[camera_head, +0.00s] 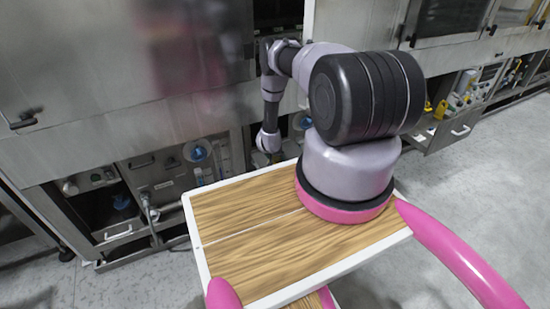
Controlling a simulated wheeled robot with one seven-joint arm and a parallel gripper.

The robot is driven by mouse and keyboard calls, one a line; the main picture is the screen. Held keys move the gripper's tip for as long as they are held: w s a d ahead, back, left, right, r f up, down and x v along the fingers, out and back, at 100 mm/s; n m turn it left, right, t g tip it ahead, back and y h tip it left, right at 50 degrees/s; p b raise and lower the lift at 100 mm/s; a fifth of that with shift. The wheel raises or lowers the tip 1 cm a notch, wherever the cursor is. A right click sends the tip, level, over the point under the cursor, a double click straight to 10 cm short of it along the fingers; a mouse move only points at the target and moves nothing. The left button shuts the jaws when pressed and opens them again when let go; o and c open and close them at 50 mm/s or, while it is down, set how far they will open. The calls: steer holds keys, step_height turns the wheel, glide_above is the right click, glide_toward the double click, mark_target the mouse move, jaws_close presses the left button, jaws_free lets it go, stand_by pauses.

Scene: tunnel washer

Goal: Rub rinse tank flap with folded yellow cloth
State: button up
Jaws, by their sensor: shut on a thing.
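My arm reaches away from me over the far edge of the wooden deck to the front of the steel washer (120,90). My gripper (275,158) is at its low end, small and partly hidden behind the deck's white rim. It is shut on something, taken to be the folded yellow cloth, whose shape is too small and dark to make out. The gripper is close to the washer's lower front, right of a blue round fitting (197,151). I cannot tell whether it touches anything. The rinse tank flap cannot be picked out; my arm covers part of that area.
An open lower bay (112,203) with pipes and fittings is at the left. A pulled-out drawer (447,133) with yellow items juts out at the right. A door handle (24,121) sticks out at the far left. Grey floor (490,190) is clear at the right.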

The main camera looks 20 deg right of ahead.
steer(key=shift+w+d+r, duration=0.1)
steer(key=shift+d, duration=1.8)
steer(key=shift+s+a+f, duration=0.1)
steer(key=shift+a+f, duration=0.1)
steer(key=shift+a, duration=0.8)
steer(key=shift+s+a+f, duration=0.1)
steer(key=shift+a+f, duration=0.05)
steer(key=shift+a, duration=0.8)
steer(key=shift+s+a+f, duration=0.1)
steer(key=shift+s+a, duration=0.05)
steer(key=shift+a, duration=0.05)
steer(key=shift+w+d+r, duration=0.1)
steer(key=shift+r, duration=1.5)
steer(key=shift+w+d+r, duration=0.1)
steer(key=shift+r, duration=1.45)
steer(key=shift+r, duration=0.1)
steer(key=shift+w+r, duration=0.1)
steer(key=shift+r, duration=1.35)
